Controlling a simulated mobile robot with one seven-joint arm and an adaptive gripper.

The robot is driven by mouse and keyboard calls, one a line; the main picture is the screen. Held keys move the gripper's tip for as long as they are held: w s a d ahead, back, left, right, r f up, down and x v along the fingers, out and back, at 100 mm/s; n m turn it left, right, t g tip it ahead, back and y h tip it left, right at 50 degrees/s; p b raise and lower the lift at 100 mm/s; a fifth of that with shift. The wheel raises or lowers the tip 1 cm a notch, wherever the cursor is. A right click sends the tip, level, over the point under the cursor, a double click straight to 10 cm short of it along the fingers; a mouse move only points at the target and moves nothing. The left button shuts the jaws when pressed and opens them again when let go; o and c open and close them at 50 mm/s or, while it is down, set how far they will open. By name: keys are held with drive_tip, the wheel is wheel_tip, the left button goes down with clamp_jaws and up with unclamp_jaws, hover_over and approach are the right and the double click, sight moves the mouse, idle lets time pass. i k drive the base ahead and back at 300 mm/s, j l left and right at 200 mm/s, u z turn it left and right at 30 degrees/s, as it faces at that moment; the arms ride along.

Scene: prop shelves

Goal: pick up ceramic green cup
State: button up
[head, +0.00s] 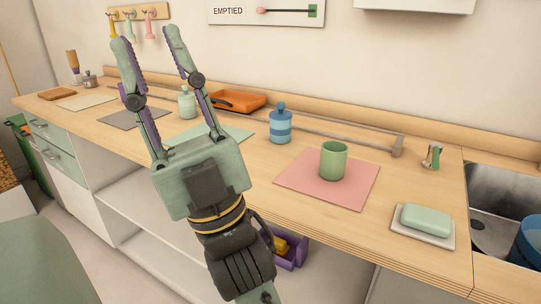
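The green ceramic cup (333,163) stands upright on a pink mat (302,186) on the wooden counter, right of centre in the head view. My gripper (147,48) is raised in front of the counter, to the left of the cup and well apart from it. Its two fingers are spread and point up and away. Nothing is between them.
A blue jar (280,125) stands behind and left of the cup. A soap dish (421,237) with green soap (426,219) is at the right, beside the sink (492,195). An orange pan (238,100) and a pale green bottle (187,104) stand farther left. A rail (330,132) runs along the back.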

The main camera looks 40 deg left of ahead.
sight(334, 154)
drive_tip(key=i+l+u, duration=0.1)
drive_tip(key=u, duration=1.3)
drive_tip(key=i+l, duration=0.1)
drive_tip(key=l, duration=0.25)
drive_tip(key=i+l, duration=0.1)
drive_tip(key=l, duration=0.25)
drive_tip(key=i+l, duration=0.15)
drive_tip(key=l, duration=0.15)
drive_tip(key=k+j+z, duration=0.1)
drive_tip(key=j, duration=0.35)
drive_tip(key=k+j+z, duration=0.1)
drive_tip(key=k+j, duration=0.15)
drive_tip(key=j, duration=0.15)
drive_tip(key=k+j+z, duration=0.15)
drive_tip(key=j, duration=0.3)
drive_tip(key=k+j+z, duration=0.1)
drive_tip(key=k+j, duration=0.2)
drive_tip(key=i, duration=0.95)
drive_tip(key=j, duration=0.1)
